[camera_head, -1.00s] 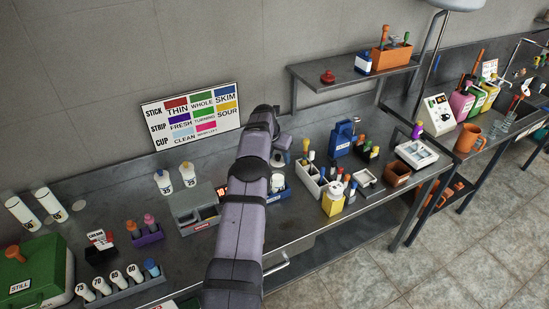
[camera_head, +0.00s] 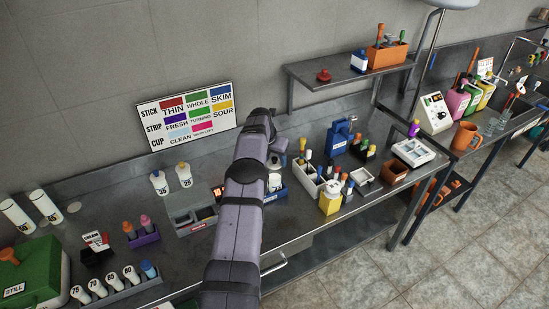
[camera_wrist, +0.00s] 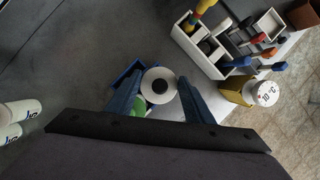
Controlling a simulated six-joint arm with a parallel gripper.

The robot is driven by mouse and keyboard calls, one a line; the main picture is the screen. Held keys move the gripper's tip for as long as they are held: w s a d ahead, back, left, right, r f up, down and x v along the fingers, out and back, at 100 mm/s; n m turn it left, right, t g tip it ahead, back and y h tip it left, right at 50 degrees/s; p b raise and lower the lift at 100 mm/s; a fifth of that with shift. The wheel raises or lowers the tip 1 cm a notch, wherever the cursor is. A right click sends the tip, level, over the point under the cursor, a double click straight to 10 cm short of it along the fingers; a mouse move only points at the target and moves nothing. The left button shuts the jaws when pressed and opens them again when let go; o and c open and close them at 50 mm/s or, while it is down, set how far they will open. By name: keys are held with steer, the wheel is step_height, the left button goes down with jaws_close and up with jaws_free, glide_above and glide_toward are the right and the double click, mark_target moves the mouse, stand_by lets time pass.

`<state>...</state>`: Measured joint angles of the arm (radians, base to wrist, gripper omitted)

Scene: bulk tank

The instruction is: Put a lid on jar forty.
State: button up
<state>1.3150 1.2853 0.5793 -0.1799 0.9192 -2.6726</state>
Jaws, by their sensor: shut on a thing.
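My gripper (camera_wrist: 157,82) shows in the wrist view with its two blue fingers on either side of a white round piece (camera_wrist: 148,86) with a dark centre. It is shut on this piece, and I cannot tell whether it is a lid or a jar top. A blue tray (camera_wrist: 121,73) and something green (camera_wrist: 139,106) show beneath it. In the head view my arm hides most of the gripper, beside the blue tray (camera_head: 276,194) with a white jar (camera_head: 274,183). I cannot read a forty on any jar.
A rack (camera_head: 118,290) of numbered jars is at front left. A white caddy (camera_head: 309,184) and a yellow container (camera_head: 330,204) stand close on the right.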

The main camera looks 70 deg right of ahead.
mark_target(273, 165)
steer(key=shift+f+b, duration=1.6)
steer(key=shift+f, duration=0.9)
steer(key=o, duration=1.1)
steer(key=shift+r, duration=0.1)
steer(key=shift+b+v, duration=1.8)
steer(key=shift+v, duration=1.8)
